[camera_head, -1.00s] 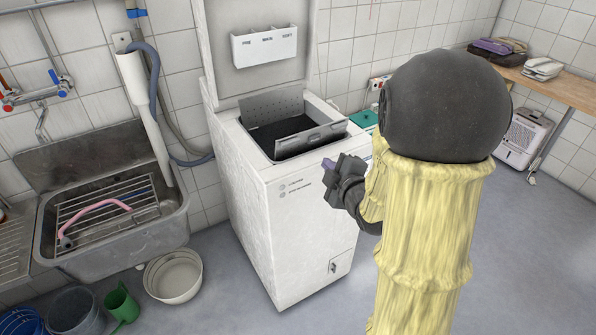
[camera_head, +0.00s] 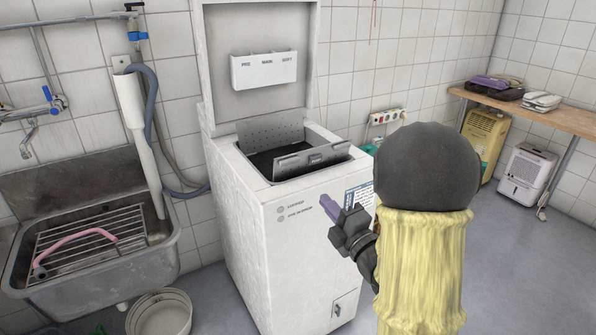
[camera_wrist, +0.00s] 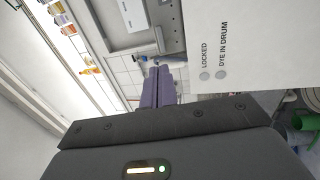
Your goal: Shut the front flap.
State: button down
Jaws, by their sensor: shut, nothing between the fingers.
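The white top-loading washer (camera_head: 265,235) stands with its outer lid (camera_head: 262,40) raised. In its top opening, the front flap (camera_head: 312,158) is a grey metal plate standing tilted up at the front side, with a dark slot in it. The rear flap (camera_head: 270,134), perforated grey metal, also stands up behind. The dark drum interior shows between them. My gripper (camera_head: 331,204) is shut and empty, in front of the washer's front panel and below the top edge, apart from the flap. Its purple fingers (camera_wrist: 158,88) also show in the wrist view, beside the white panel (camera_wrist: 240,40) with lettering.
A steel sink (camera_head: 95,270) with a rack and pink hose is at left. A white basin (camera_head: 160,312) is on the floor beside the washer. A wooden shelf (camera_head: 550,115) and a white dehumidifier (camera_head: 527,172) are at right. Floor at right is clear.

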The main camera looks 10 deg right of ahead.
aim_at(292, 162)
jog(key=x, duration=1.3)
jog(key=shift+w+a, duration=0.15)
jog(key=shift+w, duration=0.2)
jog(key=shift+r, duration=0.2)
